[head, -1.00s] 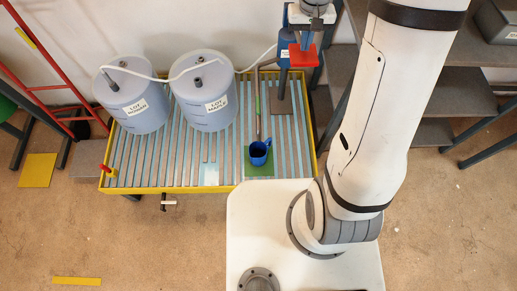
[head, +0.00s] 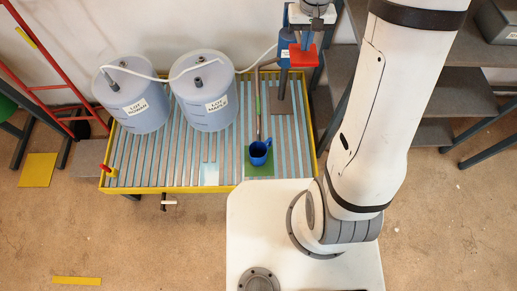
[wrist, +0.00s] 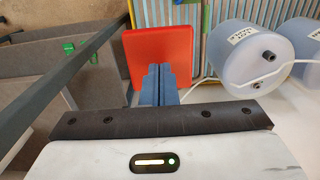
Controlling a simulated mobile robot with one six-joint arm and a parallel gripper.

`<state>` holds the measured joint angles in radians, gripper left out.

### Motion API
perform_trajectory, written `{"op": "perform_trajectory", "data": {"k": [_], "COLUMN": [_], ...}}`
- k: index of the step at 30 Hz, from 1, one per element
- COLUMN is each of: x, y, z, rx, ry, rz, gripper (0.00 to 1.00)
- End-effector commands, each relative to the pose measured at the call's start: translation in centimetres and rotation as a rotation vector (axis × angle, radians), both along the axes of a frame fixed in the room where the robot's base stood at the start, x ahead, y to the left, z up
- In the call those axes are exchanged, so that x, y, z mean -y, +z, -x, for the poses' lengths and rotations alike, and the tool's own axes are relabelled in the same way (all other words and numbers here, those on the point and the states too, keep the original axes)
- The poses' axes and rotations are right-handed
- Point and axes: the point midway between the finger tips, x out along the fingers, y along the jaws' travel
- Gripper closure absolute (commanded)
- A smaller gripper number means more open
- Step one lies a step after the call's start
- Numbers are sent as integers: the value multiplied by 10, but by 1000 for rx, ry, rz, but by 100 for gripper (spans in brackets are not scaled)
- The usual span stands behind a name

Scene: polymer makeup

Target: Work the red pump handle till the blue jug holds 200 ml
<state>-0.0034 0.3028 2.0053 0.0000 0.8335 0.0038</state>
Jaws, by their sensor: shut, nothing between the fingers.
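The red pump handle (head: 303,55) is a flat red plate beside the blue pump body (head: 284,42) at the back right of the slatted tray. In the wrist view the red plate (wrist: 160,52) is straight ahead. My gripper (wrist: 160,72) is shut and empty, its blue fingers together in front of the plate; I cannot tell whether they touch it. In the head view my wrist is above the handle and the fingertips are hard to make out. The blue jug (head: 259,153) stands upright on a green pad (head: 261,171) near the tray's front edge. Its liquid level is not readable.
Two pale drums (head: 133,104) (head: 208,102) stand on the yellow-edged tray (head: 170,189), with a white hose over them leading towards the pump. A thin spout pipe (head: 258,115) runs towards the jug. A small red piece (head: 105,169) sits at the tray's front left corner. Grey shelving (head: 432,134) stands to the right.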

Motion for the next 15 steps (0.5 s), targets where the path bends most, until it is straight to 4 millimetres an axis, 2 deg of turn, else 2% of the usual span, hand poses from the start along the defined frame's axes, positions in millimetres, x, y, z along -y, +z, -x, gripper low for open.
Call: {"op": "perform_trajectory", "data": {"k": [5, 15], "x": [0, 0], "y": [-1, -19], "z": [0, 0], "rx": [0, 0], "ry": [0, -1], "rz": [0, 0], "gripper": [100, 100]}}
